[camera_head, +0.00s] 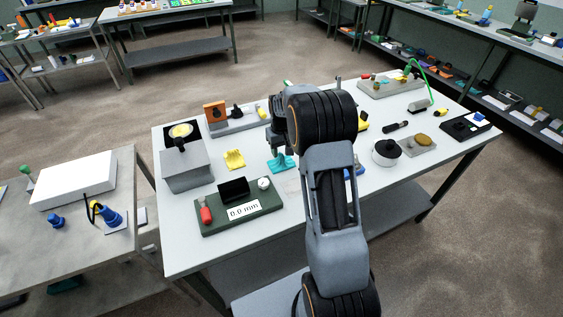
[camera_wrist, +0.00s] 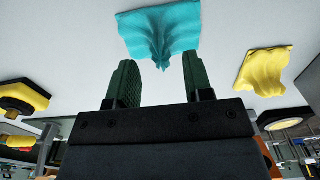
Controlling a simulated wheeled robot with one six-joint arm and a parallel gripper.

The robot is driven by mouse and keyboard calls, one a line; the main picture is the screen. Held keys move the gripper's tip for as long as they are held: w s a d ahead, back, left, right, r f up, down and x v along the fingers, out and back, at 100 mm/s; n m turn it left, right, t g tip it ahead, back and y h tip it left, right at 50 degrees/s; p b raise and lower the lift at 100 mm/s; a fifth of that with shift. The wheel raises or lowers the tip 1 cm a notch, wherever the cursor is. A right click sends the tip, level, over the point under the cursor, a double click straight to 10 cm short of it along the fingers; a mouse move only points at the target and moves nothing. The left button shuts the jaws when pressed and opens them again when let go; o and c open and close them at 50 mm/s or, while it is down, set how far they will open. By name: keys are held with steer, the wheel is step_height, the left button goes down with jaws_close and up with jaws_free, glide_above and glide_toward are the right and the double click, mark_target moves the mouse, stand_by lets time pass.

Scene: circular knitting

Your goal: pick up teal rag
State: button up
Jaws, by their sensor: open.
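The teal rag (camera_head: 281,163) lies crumpled on the white table in the head view, just under my gripper (camera_head: 279,153). In the wrist view the teal rag (camera_wrist: 160,28) is at the top middle, with its gathered peak pointing toward the jaws. My gripper (camera_wrist: 158,82) is open, with its two dark green fingers apart and the rag's peak showing in the gap between them. I cannot tell whether the fingers touch the cloth. In the head view my arm hides part of the table right of the rag.
A yellow rag (camera_head: 234,159) lies to the left; it also shows in the wrist view (camera_wrist: 264,68). A green gauge board (camera_head: 238,215) sits in front. A grey box (camera_head: 186,166) stands at the left edge. A round black-topped pot (camera_head: 386,152) stands right of my arm.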

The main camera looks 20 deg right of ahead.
mark_target(281, 154)
steer(key=shift+f, duration=1.65)
steer(key=shift+c, duration=0.2)
jaws_close()
